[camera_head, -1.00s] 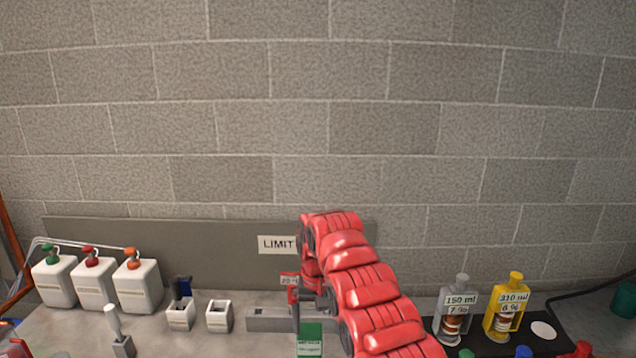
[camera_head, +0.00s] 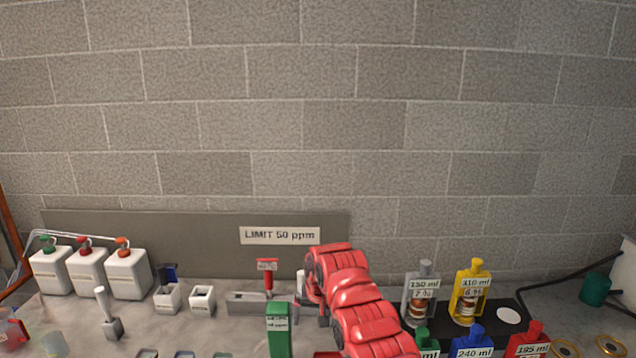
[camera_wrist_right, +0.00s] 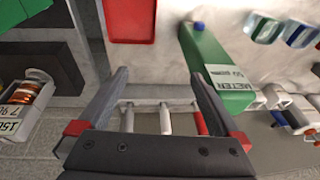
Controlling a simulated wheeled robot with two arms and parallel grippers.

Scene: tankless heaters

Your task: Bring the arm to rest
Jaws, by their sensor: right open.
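My red right arm rises from the bottom of the head view and bends down over the worktop. My right gripper (camera_wrist_right: 155,85) is open in the wrist view, with its two dark fingers apart. Several pale rods and a red one show beyond the gap; nothing is clearly held. In the head view the arm's dark end is partly hidden by its red links. The green meter box (camera_head: 279,328) stands just left of the arm and also shows right of the fingers in the wrist view (camera_wrist_right: 228,85). My left gripper is not in view.
Three white jugs (camera_head: 127,274) stand at the left. Small white holders (camera_head: 203,300) stand nearer the middle. Grey (camera_head: 421,293) and yellow (camera_head: 470,292) bottles stand right of the arm. Blue (camera_head: 473,343) and red (camera_head: 528,342) bottles are in front. A "LIMIT 50 ppm" sign (camera_head: 279,236) is behind.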

